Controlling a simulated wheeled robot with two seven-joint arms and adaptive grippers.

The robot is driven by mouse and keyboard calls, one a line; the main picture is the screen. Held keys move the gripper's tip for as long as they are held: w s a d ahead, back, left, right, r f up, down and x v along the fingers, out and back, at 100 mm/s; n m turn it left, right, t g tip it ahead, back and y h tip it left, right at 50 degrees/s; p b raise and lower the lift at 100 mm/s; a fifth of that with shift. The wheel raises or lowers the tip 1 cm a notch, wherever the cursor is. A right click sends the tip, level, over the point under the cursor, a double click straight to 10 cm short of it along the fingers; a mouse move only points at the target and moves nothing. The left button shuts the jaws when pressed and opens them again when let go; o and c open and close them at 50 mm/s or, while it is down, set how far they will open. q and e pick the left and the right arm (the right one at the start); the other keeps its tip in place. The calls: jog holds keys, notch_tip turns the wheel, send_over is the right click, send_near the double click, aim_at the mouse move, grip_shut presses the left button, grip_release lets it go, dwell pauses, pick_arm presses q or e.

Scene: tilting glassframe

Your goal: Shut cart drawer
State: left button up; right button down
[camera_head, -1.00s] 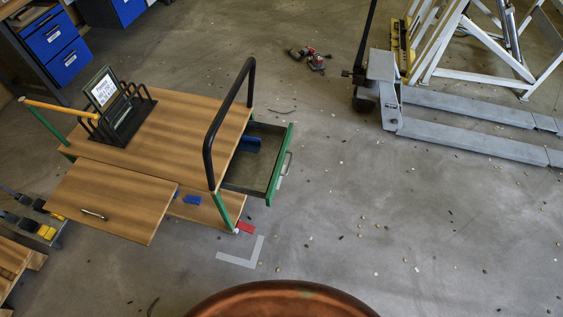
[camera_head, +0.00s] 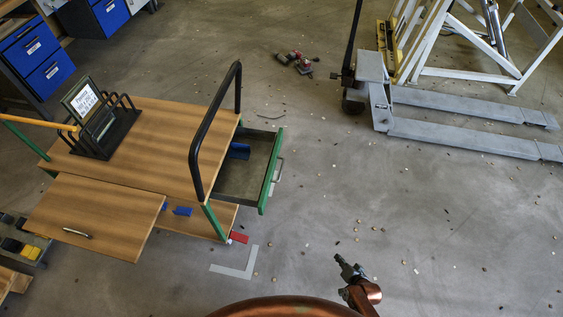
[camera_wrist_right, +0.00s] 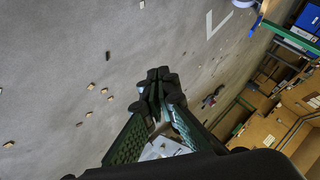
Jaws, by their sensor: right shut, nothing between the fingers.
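The cart (camera_head: 150,135) has a wooden top, green legs and a black push handle (camera_head: 216,120), and stands left of centre in the head view. Its drawer (camera_head: 250,165), grey inside with a green front (camera_head: 271,172) and a metal pull (camera_head: 278,170), sticks out on the right side. My right gripper (camera_head: 344,262) is at the lower middle of the head view, well apart from the drawer. In the right wrist view its fingers (camera_wrist_right: 157,82) are together and empty. My left gripper is not in view.
A grey pallet jack (camera_head: 460,125) stands at the upper right. Red-and-grey tools (camera_head: 296,62) lie on the floor behind the cart. A second wooden board (camera_head: 95,215) with a handle extends at the cart's front. Small bits litter the open floor right of the drawer.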

jog(key=w+a+r+m+t+y+b, duration=0.1)
jog(key=w+a+r+t, duration=0.15)
jog(key=w+r, duration=0.45)
jog(key=w+a+r+m+t+y, duration=0.1)
jog(key=w+a+r, duration=0.3)
jog(key=w+r, duration=0.25)
jog(key=m+t+y+b, duration=0.2)
jog(key=m+t+y, duration=0.1)
jog(key=m+y, duration=0.1)
send_near(276, 154)
jog(key=s+d, duration=0.5)
jog(key=d, duration=0.1)
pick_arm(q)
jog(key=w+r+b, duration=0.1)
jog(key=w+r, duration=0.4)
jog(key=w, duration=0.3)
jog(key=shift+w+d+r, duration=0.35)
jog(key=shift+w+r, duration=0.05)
pick_arm(e)
jog(key=shift+s+a+x, duration=0.2)
jog(key=shift+a+x, duration=0.2)
jog(key=shift+x, duration=1.75)
jog(key=shift+s+a+x, duration=0.25)
jog(key=shift+a+x, duration=0.15)
jog(key=shift+x, duration=1.75)
jog(key=shift+s+a+x, duration=0.2)
jog(key=shift+a+x, duration=0.2)
jog(key=shift+x, duration=1.75)
